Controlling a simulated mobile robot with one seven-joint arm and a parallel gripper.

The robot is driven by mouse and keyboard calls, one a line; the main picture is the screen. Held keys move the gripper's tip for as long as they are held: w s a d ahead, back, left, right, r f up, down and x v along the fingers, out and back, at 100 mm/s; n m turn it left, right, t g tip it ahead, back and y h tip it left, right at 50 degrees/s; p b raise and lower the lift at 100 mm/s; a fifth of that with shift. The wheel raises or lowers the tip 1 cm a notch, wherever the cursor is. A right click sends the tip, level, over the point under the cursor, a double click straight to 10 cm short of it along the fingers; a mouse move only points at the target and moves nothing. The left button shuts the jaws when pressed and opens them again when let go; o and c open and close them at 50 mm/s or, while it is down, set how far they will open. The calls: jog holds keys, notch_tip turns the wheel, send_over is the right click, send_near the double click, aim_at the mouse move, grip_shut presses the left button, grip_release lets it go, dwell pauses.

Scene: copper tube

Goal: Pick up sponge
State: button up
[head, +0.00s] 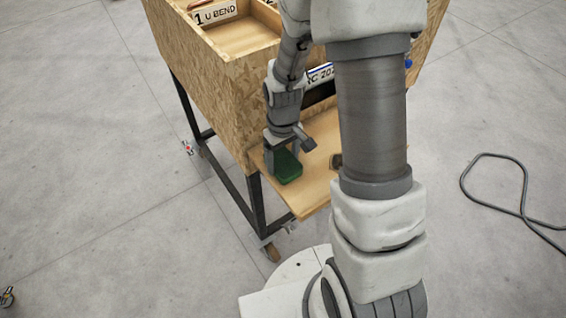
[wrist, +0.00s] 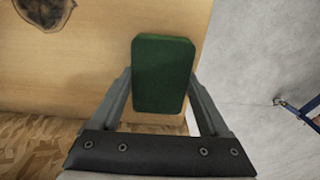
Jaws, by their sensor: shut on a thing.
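The sponge is a green block with rounded corners. In the head view the sponge (head: 287,168) is at the left end of a wooden shelf (head: 315,189) on the front of the cart. My gripper (head: 283,152) is directly at it, pointing down. In the wrist view the sponge (wrist: 163,75) sits between the two fingers of my gripper (wrist: 162,92), which are shut on its sides. I cannot tell whether the sponge touches the shelf or is slightly above it.
A wooden cart (head: 215,85) with a "1 U BEND" bin stands on dark legs. A dark round mark (wrist: 45,12) shows on the wood. A dark cable (head: 495,205) lies on the floor at right. Grey floor is open around the cart.

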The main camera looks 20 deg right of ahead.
jog(key=shift+c, duration=0.5)
jog(key=shift+r, duration=0.15)
